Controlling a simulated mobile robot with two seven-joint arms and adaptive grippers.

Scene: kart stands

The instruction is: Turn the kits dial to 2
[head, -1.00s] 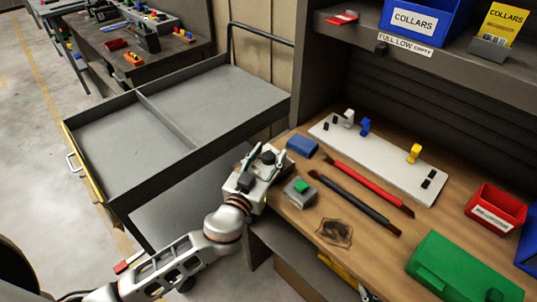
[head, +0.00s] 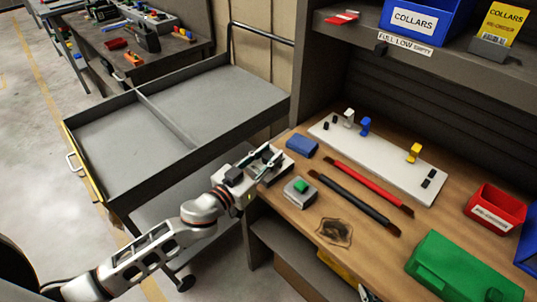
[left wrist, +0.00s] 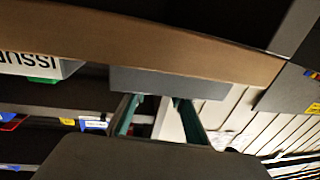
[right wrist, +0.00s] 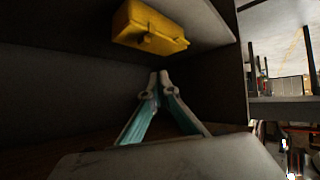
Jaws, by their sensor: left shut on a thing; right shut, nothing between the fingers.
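I cannot make out the kits dial or its numbers in any view. My left gripper (head: 268,160) is at the left end of the wooden bench (head: 290,218), beside the cart. In the left wrist view its two fingers (left wrist: 155,103) reach a plain grey block (left wrist: 190,80) along a brown edge. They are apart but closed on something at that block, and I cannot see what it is. My right gripper (right wrist: 157,80) is shut and empty, below a yellow case (right wrist: 152,25) in a dark shelf space.
A grey cart (head: 215,95) stands left of the bench. Near the left gripper lie a blue block (head: 302,146) and a grey box with a green button (head: 300,191). Red and black bars, a white pegged board (head: 385,160) and bins fill the bench. A collars shelf hangs above.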

